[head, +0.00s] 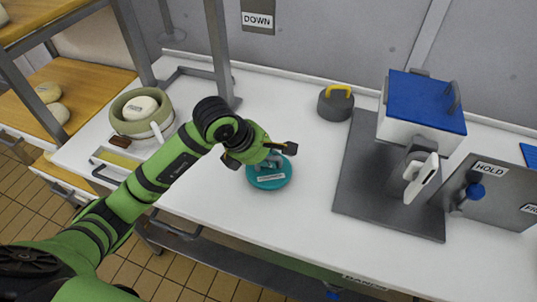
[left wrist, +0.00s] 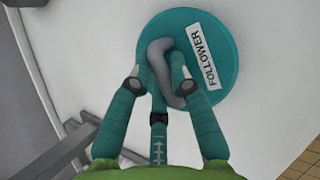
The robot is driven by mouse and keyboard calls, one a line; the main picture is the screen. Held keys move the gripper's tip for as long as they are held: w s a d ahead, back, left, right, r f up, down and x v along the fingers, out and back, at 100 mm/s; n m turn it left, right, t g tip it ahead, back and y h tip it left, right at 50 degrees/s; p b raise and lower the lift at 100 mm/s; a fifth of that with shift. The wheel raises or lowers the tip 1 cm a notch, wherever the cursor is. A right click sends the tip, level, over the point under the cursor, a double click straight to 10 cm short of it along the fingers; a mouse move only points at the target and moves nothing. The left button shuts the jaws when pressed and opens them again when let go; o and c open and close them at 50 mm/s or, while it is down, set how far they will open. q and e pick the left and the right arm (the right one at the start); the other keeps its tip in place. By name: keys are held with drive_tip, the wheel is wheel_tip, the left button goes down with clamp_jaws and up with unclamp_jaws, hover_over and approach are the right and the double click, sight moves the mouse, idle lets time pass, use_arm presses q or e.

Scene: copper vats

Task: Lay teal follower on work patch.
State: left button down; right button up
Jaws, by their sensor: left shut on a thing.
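The teal follower (head: 270,180) is a round disc with a grey curved handle and a white FOLLOWER label. It is at the middle of the white counter, near its front part. My left gripper (head: 263,155) is over it, shut on the handle. In the left wrist view the gripper (left wrist: 165,80) has its fingers on either side of the grey handle, and the follower (left wrist: 221,35) lies flat below them. I cannot tell if the disc touches the counter. No area marked as the work patch can be made out. My right gripper is not in view.
A dark grey lidded pot with a yellow handle (head: 335,104) stands behind right. A blue-lidded white box (head: 424,100) stands on a dark plate (head: 365,185) at right. A green-rimmed tub (head: 124,121) and a tray (head: 104,158) are at left. Counter (head: 300,215) near the follower is clear.

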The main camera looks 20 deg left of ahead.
use_arm(q)
drive_tip(key=shift+f+b, duration=0.7)
drive_tip(key=shift+b, duration=0.05)
idle(0.8)
drive_tip(key=c, duration=1.1)
unclamp_jaws()
drive_tip(key=shift+o, duration=0.2)
drive_tip(key=shift+r, duration=0.1)
drive_tip(key=shift+r+p, duration=2.25)
drive_tip(key=shift+r, duration=1.25)
drive_tip(key=shift+f, duration=0.1)
